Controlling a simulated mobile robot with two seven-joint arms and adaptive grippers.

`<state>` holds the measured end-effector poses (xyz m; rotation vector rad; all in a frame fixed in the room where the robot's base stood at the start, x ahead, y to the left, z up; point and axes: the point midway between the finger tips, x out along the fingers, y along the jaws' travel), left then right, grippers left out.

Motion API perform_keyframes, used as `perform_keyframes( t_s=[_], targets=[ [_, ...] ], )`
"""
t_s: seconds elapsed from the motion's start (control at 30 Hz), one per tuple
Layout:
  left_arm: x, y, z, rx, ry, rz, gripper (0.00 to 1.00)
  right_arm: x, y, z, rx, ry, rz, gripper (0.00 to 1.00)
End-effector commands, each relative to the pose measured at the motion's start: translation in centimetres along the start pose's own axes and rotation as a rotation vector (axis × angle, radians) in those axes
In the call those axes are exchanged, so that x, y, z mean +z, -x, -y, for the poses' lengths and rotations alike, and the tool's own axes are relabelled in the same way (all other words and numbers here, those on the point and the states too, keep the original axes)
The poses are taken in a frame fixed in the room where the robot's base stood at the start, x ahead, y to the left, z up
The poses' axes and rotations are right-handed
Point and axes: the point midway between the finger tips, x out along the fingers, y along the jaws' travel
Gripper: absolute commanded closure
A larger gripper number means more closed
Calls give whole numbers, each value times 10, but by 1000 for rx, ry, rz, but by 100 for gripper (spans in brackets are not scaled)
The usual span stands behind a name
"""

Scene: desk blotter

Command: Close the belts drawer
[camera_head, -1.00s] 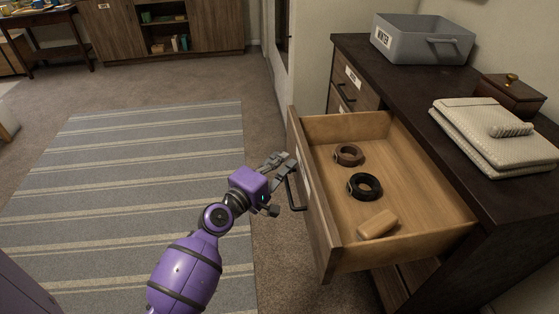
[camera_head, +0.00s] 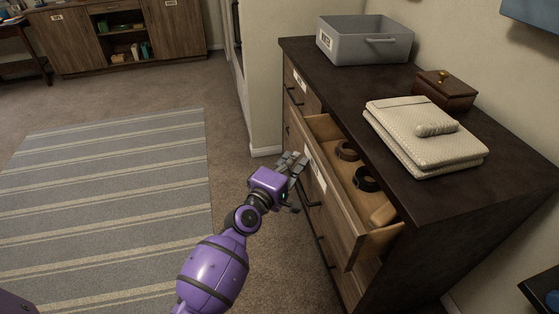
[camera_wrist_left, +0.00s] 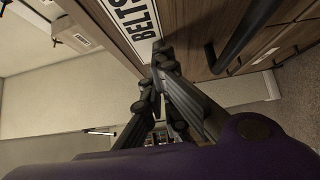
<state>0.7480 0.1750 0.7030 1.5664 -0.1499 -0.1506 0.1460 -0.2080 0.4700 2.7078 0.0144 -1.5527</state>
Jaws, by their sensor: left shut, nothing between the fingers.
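The belts drawer (camera_head: 337,205) is partly open in the dark dresser (camera_head: 335,75). Inside it lie a brown rolled belt (camera_head: 346,151), a black rolled belt (camera_head: 366,180) and a tan block-like item (camera_head: 383,215). My left gripper (camera_head: 296,163) is shut and empty at the drawer's front, by its label and above its handle. In the left wrist view, the fingertips (camera_wrist_left: 158,70) are close to the drawer front, beside the BELTS label (camera_wrist_left: 131,22) and the dark handle (camera_wrist_left: 243,40); I cannot tell whether they touch. My right gripper is not in view.
On the dresser top are a grey bin (camera_head: 365,42), a wooden box with a knob (camera_head: 445,90) and folded cream cloth (camera_head: 425,137). A striped rug (camera_head: 110,215) and open carpet lie left of the dresser. A shelf cabinet (camera_head: 120,35) stands at the back.

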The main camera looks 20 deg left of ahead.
Motion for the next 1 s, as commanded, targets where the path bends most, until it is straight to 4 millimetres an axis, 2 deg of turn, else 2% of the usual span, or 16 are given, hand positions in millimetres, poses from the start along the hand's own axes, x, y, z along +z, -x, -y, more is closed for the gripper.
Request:
perform_keyframes(
  t_s=[0.3,0.5,0.7,1.0],
  targets=[
    [49,-48,0,0,2,2,100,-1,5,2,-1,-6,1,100],
    [69,-68,0,0,1,2,100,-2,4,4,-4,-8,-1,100],
    [78,-78,0,-1,-1,0,100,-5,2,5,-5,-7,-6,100],
    [80,-80,0,0,-1,2,100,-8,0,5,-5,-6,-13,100]
  ],
)
